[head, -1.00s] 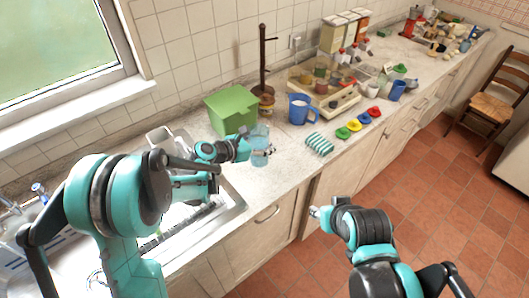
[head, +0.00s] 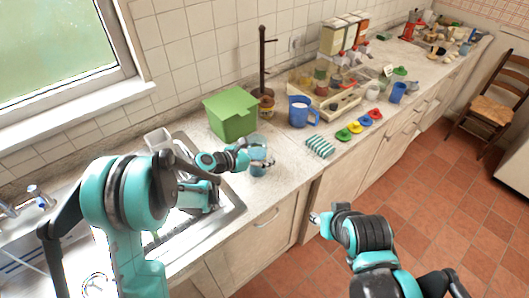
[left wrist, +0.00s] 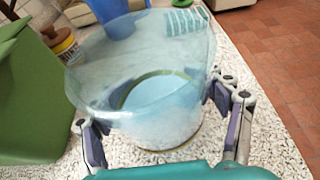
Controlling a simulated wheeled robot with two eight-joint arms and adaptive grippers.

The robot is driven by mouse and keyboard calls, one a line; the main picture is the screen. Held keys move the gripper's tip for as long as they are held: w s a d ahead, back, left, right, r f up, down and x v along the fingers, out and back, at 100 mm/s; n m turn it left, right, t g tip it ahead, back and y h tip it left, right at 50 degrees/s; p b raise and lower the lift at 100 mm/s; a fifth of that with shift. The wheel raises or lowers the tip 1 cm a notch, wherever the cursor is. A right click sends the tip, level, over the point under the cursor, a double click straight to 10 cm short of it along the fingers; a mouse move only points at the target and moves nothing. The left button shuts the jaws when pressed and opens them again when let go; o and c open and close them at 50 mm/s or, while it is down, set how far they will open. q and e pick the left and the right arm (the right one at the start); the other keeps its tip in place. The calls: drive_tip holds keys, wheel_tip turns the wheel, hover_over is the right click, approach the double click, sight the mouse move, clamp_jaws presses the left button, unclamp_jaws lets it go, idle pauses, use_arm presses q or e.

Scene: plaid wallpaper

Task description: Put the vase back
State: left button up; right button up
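The vase (head: 257,150) is a pale blue, see-through vessel with a wide flared mouth, upright over the counter just in front of the green box. In the left wrist view the vase (left wrist: 150,90) fills the middle.
The green box (head: 232,112) stands behind the vase, with a small jar (head: 266,106) and brown stand (head: 263,65) nearby. A blue pitcher (head: 300,112) and striped cloth (head: 319,146) lie to the right. The sink (head: 228,212) is to the left. Counter between vase and cloth is clear.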

use_arm(q)
drive_tip(key=shift+r, duration=0.15)
drive_tip(key=shift+s+a+r, duration=0.1)
drive_tip(key=shift+a+r, duration=0.05)
drive_tip(key=s+a+r+m+y, duration=0.2)
drive_tip(key=s+a+m+y, duration=0.1)
drive_tip(key=s+a+m, duration=0.4)
drive_tip(key=s+a+r+m+y+p, duration=0.1)
drive_tip(key=s+a+r+m+y, duration=0.2)
drive_tip(key=s+a+m, duration=0.4)
drive_tip(key=s+a+r+m+y+p, duration=0.1)
drive_tip(key=s+a+r+m+y, duration=0.2)
drive_tip(key=s+m, duration=0.8)
drive_tip(key=s+a+y, duration=0.2)
drive_tip(key=s+a, duration=0.2)
drive_tip(key=shift+r+g, duration=0.15)
drive_tip(key=shift+g, duration=0.25)
